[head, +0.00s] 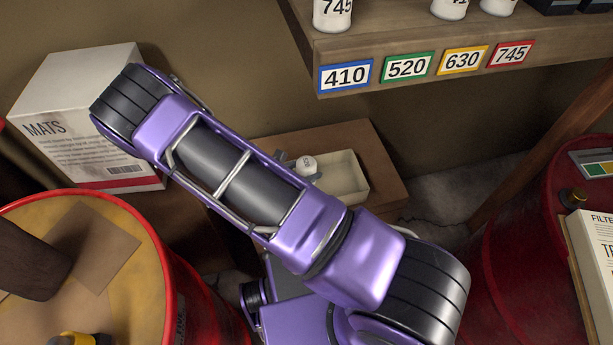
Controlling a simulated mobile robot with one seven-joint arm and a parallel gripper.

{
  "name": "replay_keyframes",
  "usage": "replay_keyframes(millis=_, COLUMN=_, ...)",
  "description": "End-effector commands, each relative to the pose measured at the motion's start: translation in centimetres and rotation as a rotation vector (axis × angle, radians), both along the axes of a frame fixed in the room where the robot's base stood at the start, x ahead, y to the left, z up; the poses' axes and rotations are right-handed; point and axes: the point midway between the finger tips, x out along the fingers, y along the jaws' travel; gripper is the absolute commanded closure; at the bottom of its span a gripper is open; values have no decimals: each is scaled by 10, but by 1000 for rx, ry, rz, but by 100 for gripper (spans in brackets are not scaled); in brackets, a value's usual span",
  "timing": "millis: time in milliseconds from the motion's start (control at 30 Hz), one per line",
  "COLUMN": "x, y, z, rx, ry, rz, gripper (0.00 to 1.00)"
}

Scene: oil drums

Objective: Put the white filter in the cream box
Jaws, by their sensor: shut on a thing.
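The cream box (349,184) is an open, shallow tray on a brown cardboard surface in the middle of the view, partly covered by my arm. The small white filter (306,163) shows at the box's left end, over or inside it; I cannot tell whether it touches the bottom. My gripper (288,161) is mostly hidden behind my purple arm. Only small grey parts of it show beside the filter, and it is shut on the filter.
A shelf (450,70) with 410, 520, 630 and 745 labels holds white filters above. A white MATS box (85,125) stands at left. Red drums stand at left (185,290) and right (515,260). A book-like FILTER box (597,250) lies on the right drum.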

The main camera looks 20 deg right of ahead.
Motion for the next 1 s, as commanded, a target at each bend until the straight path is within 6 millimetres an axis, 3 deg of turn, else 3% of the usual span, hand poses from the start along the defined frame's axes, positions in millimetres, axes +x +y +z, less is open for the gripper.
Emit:
replay_keyframes(millis=100, x=0, y=-1, z=-21, rx=-2, ry=1, rz=0, gripper=100)
replay_keyframes(millis=200, x=0, y=-1, z=-29, rx=-1, ry=0, rz=-1, gripper=100)
replay_keyframes(millis=967, x=0, y=0, z=-42, rx=-1, ry=-1, rz=-1, gripper=100)
replay_keyframes(millis=1000, x=0, y=0, z=-42, rx=0, ry=0, rz=-1, gripper=28)
